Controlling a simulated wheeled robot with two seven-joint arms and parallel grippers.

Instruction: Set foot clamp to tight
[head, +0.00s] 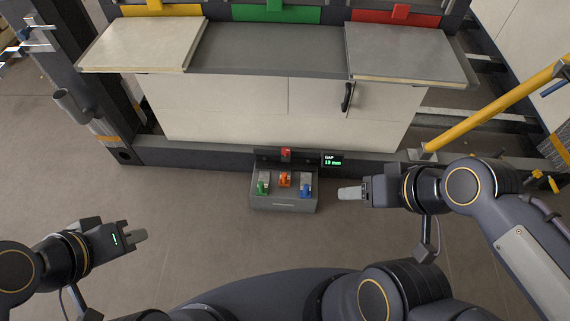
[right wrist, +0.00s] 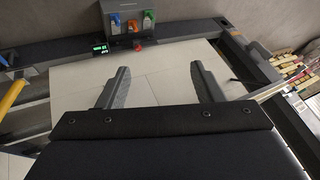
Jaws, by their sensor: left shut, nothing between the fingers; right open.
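A grey control box (head: 283,202) stands on the floor at the foot of the frame. It carries a green lever (head: 263,187), an orange lever (head: 285,180) and a blue lever (head: 306,190). A red knob (head: 286,154) sits behind them, beside a small display (head: 332,161) reading GAP and what looks like 18 mm. I cannot tell which control is the foot clamp. My right gripper (head: 350,193) is right of the box, apart from it; in the right wrist view its spread fingers (right wrist: 161,72) are empty. My left gripper (head: 137,236) is shut and empty, well left of the box.
A dark frame holds pale panels (head: 215,105) behind the box, with a black handle (head: 347,97). Yellow, green and red tabs line the top. A yellow bar (head: 495,107) slants at right. The floor (head: 200,210) left of the box is clear.

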